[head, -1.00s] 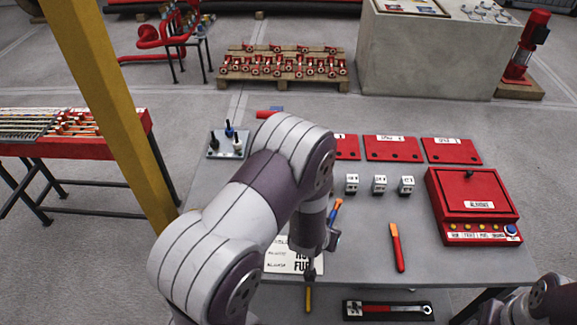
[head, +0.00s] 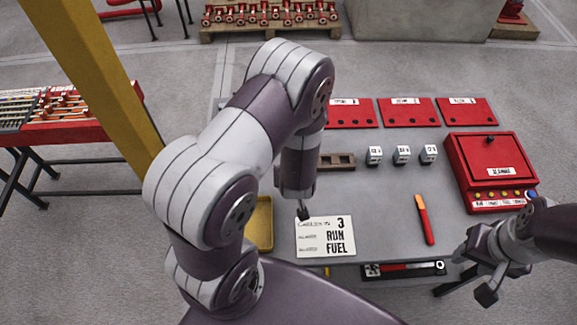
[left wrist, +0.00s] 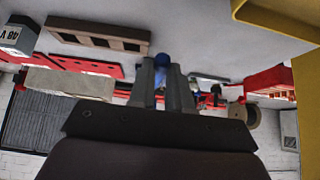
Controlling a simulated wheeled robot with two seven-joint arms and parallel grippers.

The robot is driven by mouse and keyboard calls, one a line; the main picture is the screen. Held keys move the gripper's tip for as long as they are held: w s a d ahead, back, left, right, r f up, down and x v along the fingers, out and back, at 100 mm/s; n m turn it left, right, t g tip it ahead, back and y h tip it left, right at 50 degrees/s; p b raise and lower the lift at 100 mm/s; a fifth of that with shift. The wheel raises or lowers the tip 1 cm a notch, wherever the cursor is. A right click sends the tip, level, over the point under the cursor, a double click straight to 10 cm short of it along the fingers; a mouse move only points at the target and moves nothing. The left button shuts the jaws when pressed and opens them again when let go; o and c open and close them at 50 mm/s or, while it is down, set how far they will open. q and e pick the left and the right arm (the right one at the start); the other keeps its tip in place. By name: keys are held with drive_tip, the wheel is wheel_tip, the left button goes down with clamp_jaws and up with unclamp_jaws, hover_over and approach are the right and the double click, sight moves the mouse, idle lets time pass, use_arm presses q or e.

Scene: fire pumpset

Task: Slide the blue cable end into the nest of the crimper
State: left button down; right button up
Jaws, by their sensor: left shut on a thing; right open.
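My left gripper (left wrist: 162,88) is shut on a small blue piece, which looks like the blue cable end (left wrist: 161,60). Its rounded blue tip shows between and just beyond the fingertips in the left wrist view. In the head view my left arm reaches over the table and hides most of that gripper and the blue piece. I cannot make out the crimper or its nest in either view now; part of the table behind my left arm is hidden. My right gripper (head: 474,275) is open and empty near the table's front right edge.
A slotted brown block (head: 337,161), several small white-labelled blocks (head: 402,155) and a red box (head: 492,172) stand on the table. A red orange-tipped tool (head: 425,220), a card (head: 326,237) and a yellow tray (head: 260,224) lie nearer.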

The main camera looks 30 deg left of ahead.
use_arm(q)
drive_tip(key=shift+d, duration=0.1)
drive_tip(key=shift+w+a+f, duration=0.1)
drive_tip(key=shift+a+f, duration=0.05)
drive_tip(key=shift+a, duration=0.05)
drive_tip(key=w+a+f+b, duration=0.2)
drive_tip(key=w+f, duration=0.1)
drive_tip(key=w+a+f+b, duration=0.1)
drive_tip(key=shift+w+f+b, duration=0.15)
drive_tip(key=shift+w+b, duration=0.15)
drive_tip(key=shift+w+a+f, duration=0.1)
drive_tip(key=shift+w+a, duration=0.3)
drive_tip(key=shift+w, duration=0.25)
drive_tip(key=shift+w+a, duration=0.1)
drive_tip(key=shift+w, duration=0.15)
drive_tip(key=shift+w+a, duration=0.5)
drive_tip(key=shift+w, duration=0.25)
drive_tip(key=shift+w+a, duration=0.45)
drive_tip(key=shift+w, duration=0.35)
drive_tip(key=shift+w+a, duration=0.5)
drive_tip(key=shift+w, duration=0.25)
drive_tip(key=c, duration=1)
unclamp_jaws()
